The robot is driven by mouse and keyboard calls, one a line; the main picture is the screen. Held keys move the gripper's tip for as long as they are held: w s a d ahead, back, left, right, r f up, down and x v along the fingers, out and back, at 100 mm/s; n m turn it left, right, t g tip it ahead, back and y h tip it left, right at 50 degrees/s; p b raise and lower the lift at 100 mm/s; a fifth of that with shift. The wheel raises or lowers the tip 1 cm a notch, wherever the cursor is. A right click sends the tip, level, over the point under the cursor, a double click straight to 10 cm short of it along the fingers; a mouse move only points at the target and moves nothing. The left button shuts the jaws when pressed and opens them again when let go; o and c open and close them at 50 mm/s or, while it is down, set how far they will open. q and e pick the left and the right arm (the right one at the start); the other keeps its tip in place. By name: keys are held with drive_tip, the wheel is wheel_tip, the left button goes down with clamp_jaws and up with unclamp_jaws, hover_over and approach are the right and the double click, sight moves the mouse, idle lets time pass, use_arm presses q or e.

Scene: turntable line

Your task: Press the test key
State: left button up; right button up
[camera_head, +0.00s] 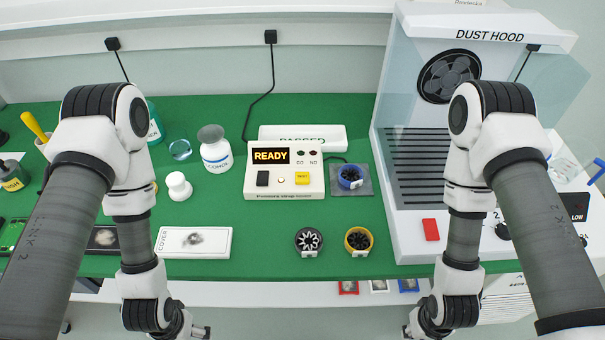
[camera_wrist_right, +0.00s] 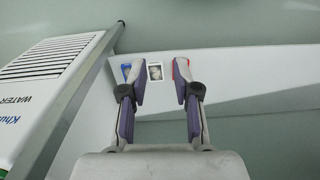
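A blue ringed part sits on a grey pad (camera_head: 367,189) beside the tester. A black rotor (camera_head: 309,240) and a yellow-ringed rotor (camera_head: 358,241) lie near the front edge. The dust hood (camera_head: 420,230) stands at right. A white alcohol bottle (camera_head: 216,155) and a cover tray (camera_head: 215,243) are left.

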clamp_jaws()
idle(1.0)
